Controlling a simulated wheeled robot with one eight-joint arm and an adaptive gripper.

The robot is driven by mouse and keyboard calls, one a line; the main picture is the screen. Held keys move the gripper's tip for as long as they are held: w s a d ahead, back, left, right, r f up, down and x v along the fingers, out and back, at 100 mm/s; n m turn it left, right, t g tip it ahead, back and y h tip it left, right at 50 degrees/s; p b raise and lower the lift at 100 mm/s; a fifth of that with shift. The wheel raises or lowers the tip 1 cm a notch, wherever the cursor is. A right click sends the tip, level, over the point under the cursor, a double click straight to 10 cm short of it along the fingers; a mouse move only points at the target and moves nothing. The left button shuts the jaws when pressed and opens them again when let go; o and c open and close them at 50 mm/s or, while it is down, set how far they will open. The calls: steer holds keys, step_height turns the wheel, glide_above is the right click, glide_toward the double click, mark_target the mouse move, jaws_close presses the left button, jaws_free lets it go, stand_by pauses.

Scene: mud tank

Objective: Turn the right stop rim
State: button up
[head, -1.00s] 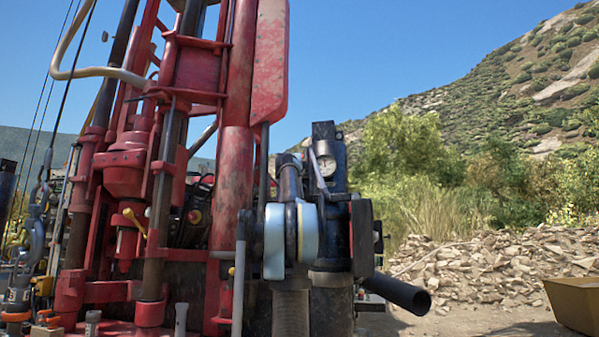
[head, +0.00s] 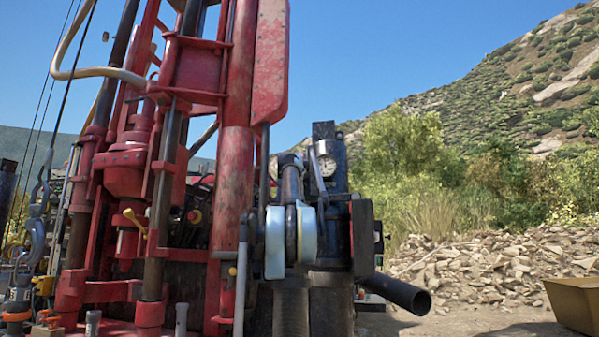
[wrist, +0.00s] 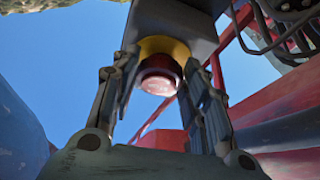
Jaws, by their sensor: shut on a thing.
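The stop shows in the wrist view as a dark red round button (wrist: 160,82) with a yellow rim (wrist: 164,45) behind it, fixed to a dark box (wrist: 177,18). My gripper (wrist: 161,66) reaches up to it, one finger on each side. It is shut on the yellow rim, with the red button between the fingers. The fingers hide the rim's sides. In the head view I cannot make out this stop or my gripper's fingertips.
The red drill rig (head: 240,120) with its mast, rods and hoses fills the left and middle. A rubble heap (head: 490,265) and a yellow-brown bin (head: 577,303) lie farther right.

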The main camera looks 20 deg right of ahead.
steer(key=shift+a+m, duration=0.15)
steer(key=shift+m, duration=0.35)
steer(key=shift+w+a+r+m+g+h, duration=0.1)
steer(key=shift+m+g+h, duration=0.65)
steer(key=shift+m, duration=1.05)
steer(key=shift+a+f+m+g+h, duration=0.1)
steer(key=shift+m+g+h, duration=0.6)
steer(key=shift+m, duration=1.1)
steer(key=shift+w+r+m+g+h, duration=0.1)
steer(key=shift+m+g+h, duration=0.6)
steer(key=shift+m, duration=1.1)
steer(key=shift+m+h, duration=0.25)
steer(key=shift+m, duration=0.05)
steer(key=o, duration=1.1)
steer(key=shift+s, duration=0.1)
steer(key=shift+v, duration=5.95)
